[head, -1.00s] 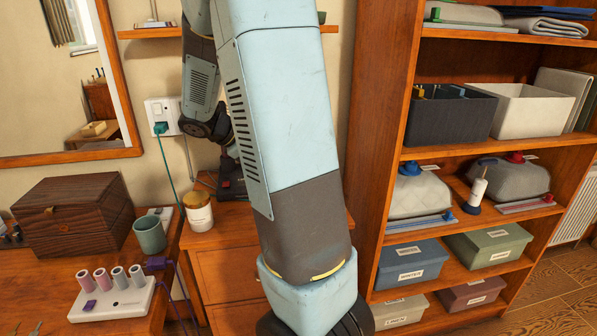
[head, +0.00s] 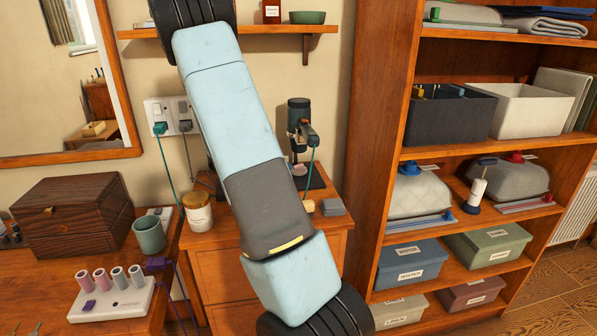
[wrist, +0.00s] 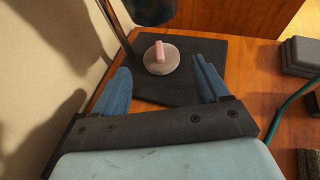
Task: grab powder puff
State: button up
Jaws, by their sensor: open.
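In the wrist view the powder puff (wrist: 162,58) is a pale pink round disc with a raised pink handle on top. It lies on the dark flat base (wrist: 215,75) of a stand. My gripper (wrist: 163,68) is open, with one blue finger on each side of the puff's near side. The fingertips are close to the puff, and a gap shows on both sides; I cannot tell the height difference.
The dark stand (head: 299,112) rises at the back of the cabinet; its head overhangs the puff's far side in the wrist view (wrist: 152,10). A grey block (wrist: 298,57) and a green cord (wrist: 290,108) are at right. A lidded jar (head: 198,211) stands left of my arm.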

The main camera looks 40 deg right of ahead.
aim_at(296, 166)
jog(key=x, duration=0.3)
jog(key=shift+d, duration=0.1)
jog(key=shift+f+x, duration=0.2)
jog(key=shift+x, duration=1.1)
jog(key=shift+f+x, duration=0.2)
jog(key=shift+x, duration=1.15)
jog(key=shift+w, duration=0.1)
jog(key=c, duration=0.9)
jog(key=shift+o, duration=0.2)
